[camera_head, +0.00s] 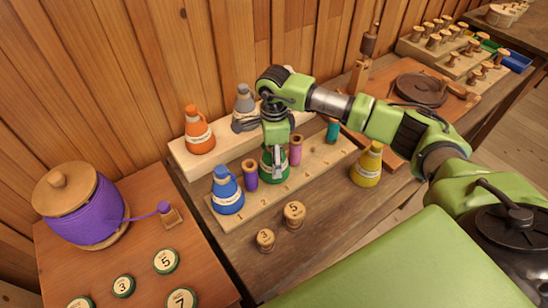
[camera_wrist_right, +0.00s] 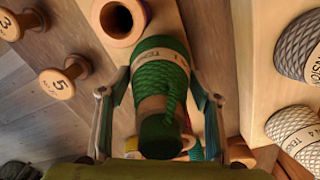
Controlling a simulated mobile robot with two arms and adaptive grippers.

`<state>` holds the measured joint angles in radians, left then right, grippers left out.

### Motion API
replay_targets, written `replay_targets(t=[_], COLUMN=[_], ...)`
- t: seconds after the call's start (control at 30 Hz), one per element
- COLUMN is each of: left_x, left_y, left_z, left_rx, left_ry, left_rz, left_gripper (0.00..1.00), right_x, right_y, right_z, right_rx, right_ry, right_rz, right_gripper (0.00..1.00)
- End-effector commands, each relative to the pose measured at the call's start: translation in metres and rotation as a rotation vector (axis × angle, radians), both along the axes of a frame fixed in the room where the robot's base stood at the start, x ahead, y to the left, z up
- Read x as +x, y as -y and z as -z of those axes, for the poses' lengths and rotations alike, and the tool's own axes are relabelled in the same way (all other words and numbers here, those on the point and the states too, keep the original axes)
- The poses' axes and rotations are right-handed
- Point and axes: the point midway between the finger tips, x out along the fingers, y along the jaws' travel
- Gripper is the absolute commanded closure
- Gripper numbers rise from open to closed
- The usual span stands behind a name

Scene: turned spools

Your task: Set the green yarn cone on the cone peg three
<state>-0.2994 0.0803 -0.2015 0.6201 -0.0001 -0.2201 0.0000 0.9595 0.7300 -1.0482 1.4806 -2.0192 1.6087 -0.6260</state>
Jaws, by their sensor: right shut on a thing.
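The green yarn cone (camera_head: 268,164) is upright over the numbered front board (camera_head: 318,174), between a purple spool (camera_head: 250,174) and a mauve spool (camera_head: 295,152). My right gripper (camera_head: 274,155) comes down on it from above. In the right wrist view the green cone (camera_wrist_right: 162,75) lies between the two fingers of the gripper (camera_wrist_right: 160,110), which are shut on it. The peg under the cone is hidden, and I cannot tell whether the cone's base touches the board. My left gripper is not in view.
A blue cone (camera_head: 228,192) stands at the board's left end, a teal spool (camera_head: 333,130) toward its right. Orange (camera_head: 199,132) and grey (camera_head: 244,102) cones stand on the back board. A yellow cone (camera_head: 367,166) and small numbered spools (camera_head: 294,214) stand on the table.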

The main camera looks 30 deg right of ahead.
Motion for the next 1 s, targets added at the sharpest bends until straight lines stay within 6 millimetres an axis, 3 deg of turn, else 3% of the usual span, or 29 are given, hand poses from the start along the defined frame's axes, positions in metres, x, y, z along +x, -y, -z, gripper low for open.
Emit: replay_targets(t=[1.0], left_x=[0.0], left_y=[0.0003], left_z=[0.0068], left_rx=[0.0], left_ry=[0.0], left_rz=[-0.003], left_gripper=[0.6], right_x=[0.0001], right_y=[-0.0004], right_z=[-0.0011], right_rx=[0.0], right_ry=[0.002], right_rz=[0.0], right_gripper=[0.76])
